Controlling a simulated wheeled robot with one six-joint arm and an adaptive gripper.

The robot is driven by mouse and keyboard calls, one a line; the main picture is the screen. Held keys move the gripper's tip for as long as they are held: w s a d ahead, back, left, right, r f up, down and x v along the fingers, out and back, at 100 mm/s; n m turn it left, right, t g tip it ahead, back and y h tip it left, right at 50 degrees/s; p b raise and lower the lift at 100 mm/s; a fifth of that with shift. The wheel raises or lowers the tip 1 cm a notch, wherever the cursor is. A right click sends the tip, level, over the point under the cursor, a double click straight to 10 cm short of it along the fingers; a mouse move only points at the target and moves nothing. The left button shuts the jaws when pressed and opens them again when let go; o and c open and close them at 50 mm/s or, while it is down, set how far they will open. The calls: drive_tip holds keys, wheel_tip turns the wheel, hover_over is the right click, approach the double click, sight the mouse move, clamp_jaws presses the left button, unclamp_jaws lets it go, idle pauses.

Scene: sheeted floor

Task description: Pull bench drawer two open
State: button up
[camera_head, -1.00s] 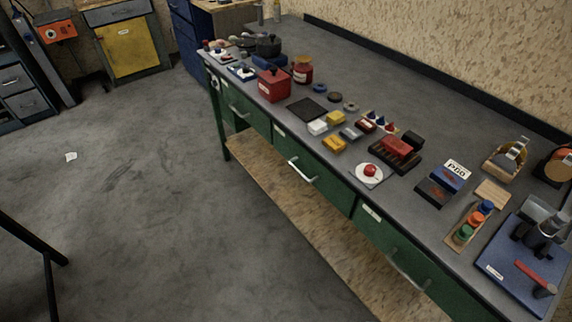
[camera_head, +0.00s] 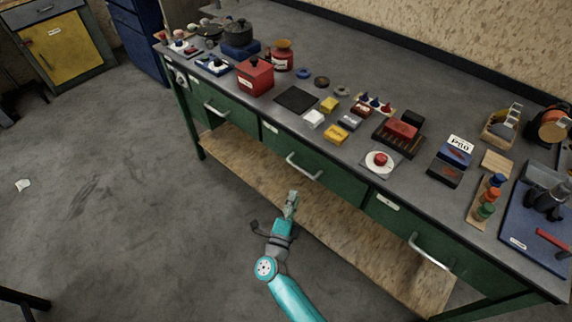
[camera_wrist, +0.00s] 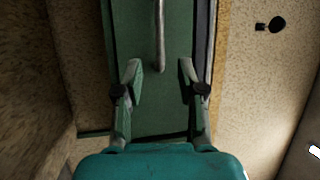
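The green bench has three drawer fronts; the middle one (camera_head: 335,178), apparently drawer two, is closed, with a pale bar handle (camera_head: 303,168) and a small white label. My gripper (camera_head: 291,197) is in front of and below this handle in the head view, apart from it. In the wrist view my gripper (camera_wrist: 160,68) is open, its two fingers spread and empty. A green drawer front (camera_wrist: 160,105) fills the space beyond them. A bar handle (camera_wrist: 159,36) runs toward the top edge, between the lines of the fingers.
The left drawer handle (camera_head: 216,110) and right drawer handle (camera_head: 430,254) stand out from closed fronts. A wooden lower shelf (camera_head: 240,163) runs below the drawers. The bench top (camera_head: 330,60) holds a red box (camera_head: 255,77) and many small items.

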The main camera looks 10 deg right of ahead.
sight(300, 168)
drive_tip(key=x, duration=1.1)
drive_tip(key=shift+w+a+f, duration=0.1)
drive_tip(key=shift+w+a, duration=0.2)
drive_tip(key=shift+a, duration=0.05)
clamp_jaws()
